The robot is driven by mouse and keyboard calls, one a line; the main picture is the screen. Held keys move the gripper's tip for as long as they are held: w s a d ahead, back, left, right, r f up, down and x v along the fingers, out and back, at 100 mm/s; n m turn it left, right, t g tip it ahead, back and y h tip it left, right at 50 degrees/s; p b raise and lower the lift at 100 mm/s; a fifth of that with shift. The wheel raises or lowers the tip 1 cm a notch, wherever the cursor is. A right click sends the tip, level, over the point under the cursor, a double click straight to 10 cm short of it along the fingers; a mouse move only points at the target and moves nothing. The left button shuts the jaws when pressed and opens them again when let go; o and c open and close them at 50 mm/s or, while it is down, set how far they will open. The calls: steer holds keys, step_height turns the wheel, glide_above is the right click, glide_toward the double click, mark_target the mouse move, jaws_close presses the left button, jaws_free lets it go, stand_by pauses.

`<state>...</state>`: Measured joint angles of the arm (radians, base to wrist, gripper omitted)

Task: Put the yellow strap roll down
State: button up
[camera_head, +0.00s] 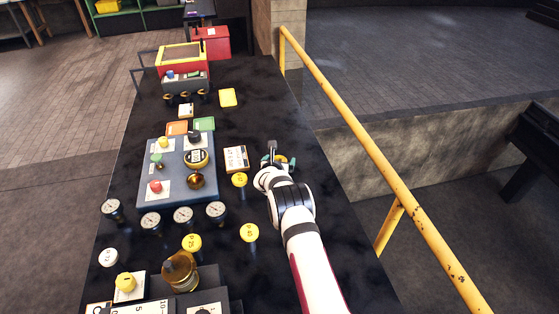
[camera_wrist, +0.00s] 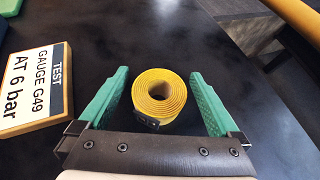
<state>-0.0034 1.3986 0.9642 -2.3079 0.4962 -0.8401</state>
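The yellow strap roll (camera_wrist: 159,95) is a coiled yellow band with a dark buckle at its near side. In the wrist view it sits on the black tabletop, between the two green fingers of my gripper (camera_wrist: 158,103). A gap shows on both sides of the roll, so the fingers are apart from it. In the head view my gripper (camera_head: 275,161) is over the right part of the table, and only a little of the yellow roll (camera_head: 281,159) shows beside it, the rest hidden by my gripper.
A sign block reading "TEST GAUGE G49 AT 6 bar" (camera_wrist: 37,88) stands close to the left finger. A yellow-capped part (camera_head: 239,181) and a blue-grey panel (camera_head: 150,196) lie further left. A yellow rail (camera_head: 365,140) runs along the right. The table beyond the roll is clear.

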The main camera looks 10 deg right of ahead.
steer(key=shift+r, duration=0.1)
steer(key=v, duration=1.2)
steer(key=shift+s, duration=0.1)
steer(key=s+d+r+m+g+h, duration=0.3)
steer(key=s+d+r+m, duration=0.3)
steer(key=s+r+m, duration=0.25)
steer(key=s+d+r+m+g+h, duration=0.25)
steer(key=s+d+r+m, duration=0.35)
steer(key=s+r+m, duration=0.3)
steer(key=s+a+m+g+y, duration=0.3)
steer(key=s+m, duration=0.4)
steer(key=s, duration=0.3)
steer(key=s+a+m+g+y, duration=0.35)
steer(key=s+m, duration=0.25)
steer(key=s, duration=0.5)
steer(key=s+a+f+m+y, duration=0.1)
steer(key=s+a+m+y, duration=0.4)
steer(key=s+a, duration=0.4)
steer(key=a+m, duration=0.1)
steer(key=a, duration=0.2)
steer(key=shift+f+t+y, duration=0.15)
steer(key=shift+t+y, duration=0.15)
